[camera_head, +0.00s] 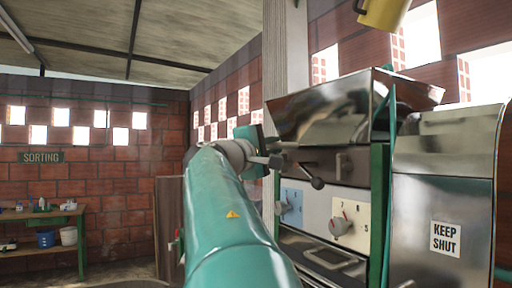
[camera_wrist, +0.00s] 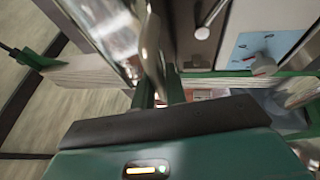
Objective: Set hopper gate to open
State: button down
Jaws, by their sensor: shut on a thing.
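The shiny metal hopper (camera_head: 325,112) sits on top of the machine at the right in the head view. My gripper (camera_head: 270,158) is at its left front side, below the hopper's lower edge. In the wrist view my gripper (camera_wrist: 160,92) is shut on a curved metal handle (camera_wrist: 151,45) that passes between its fingers. The handle's grasped end is partly hidden by the fingers. I cannot tell from these views how far the gate is open.
A ball-ended lever (camera_head: 317,183) sticks out close to my gripper. Below are a blue dial panel (camera_head: 291,207) and a numbered knob (camera_head: 341,226). A metal cover marked KEEP SHUT (camera_head: 446,239) is at the right. A workbench (camera_head: 81,243) stands far left.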

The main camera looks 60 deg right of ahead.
jog(key=shift+w+a, duration=0.15)
jog(key=c, duration=1.8)
grip_release()
jog(key=o, duration=0.4)
jog(key=shift+a, duration=0.3)
jog(key=shift+c, duration=0.2)
jog(key=shift+d, duration=0.35)
jog(key=a+f, duration=0.2)
jog(key=a, duration=1.1)
jog(key=shift+w+a+f, duration=0.3)
jog(key=shift+w+a, duration=0.05)
jog(key=shift+w, duration=0.05)
